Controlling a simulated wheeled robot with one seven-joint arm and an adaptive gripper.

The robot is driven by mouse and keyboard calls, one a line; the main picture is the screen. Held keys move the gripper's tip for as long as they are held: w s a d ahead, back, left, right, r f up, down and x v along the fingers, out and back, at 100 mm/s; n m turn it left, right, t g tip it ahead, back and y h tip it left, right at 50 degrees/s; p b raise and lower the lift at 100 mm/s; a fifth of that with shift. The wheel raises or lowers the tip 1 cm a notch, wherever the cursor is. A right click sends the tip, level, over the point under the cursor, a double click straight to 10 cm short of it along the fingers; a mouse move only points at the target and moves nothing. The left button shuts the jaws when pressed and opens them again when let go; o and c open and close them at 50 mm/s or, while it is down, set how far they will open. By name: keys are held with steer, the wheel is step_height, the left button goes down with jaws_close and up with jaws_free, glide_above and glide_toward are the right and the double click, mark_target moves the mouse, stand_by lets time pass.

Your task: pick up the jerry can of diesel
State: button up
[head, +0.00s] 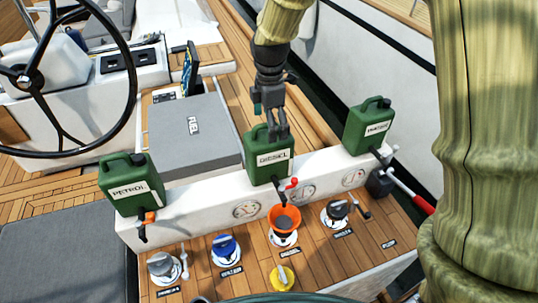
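The green jerry can labelled DIESEL (262,166) stands upright in the middle of a white ledge (205,208), between two similar green cans. My gripper (277,134) points down at the top of this can, and its grey fingers overlap the can's handle and upper right edge. The fingers hide part of the can's top. I cannot tell whether they are closed on the handle or only beside it. The can appears to rest on the ledge.
A green PETROL can (130,182) stands at left, and another green can (368,126), label hard to read, at right. Valves, an orange funnel (284,220) and levers sit in front. A grey FUEL box (190,135) and steering wheel (126,85) lie behind and left.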

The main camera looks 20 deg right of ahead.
mark_target(275, 162)
steer(key=shift+w+f+p, duration=0.1)
steer(key=shift+f+p, duration=0.7)
steer(key=shift+f, duration=0.25)
steer(key=shift+f+p, duration=0.6)
steer(key=shift+f, duration=1.05)
steer(key=shift+a, duration=0.1)
steer(key=shift+c, duration=0.2)
steer(key=shift+w+r, duration=0.1)
steer(key=c, duration=2)
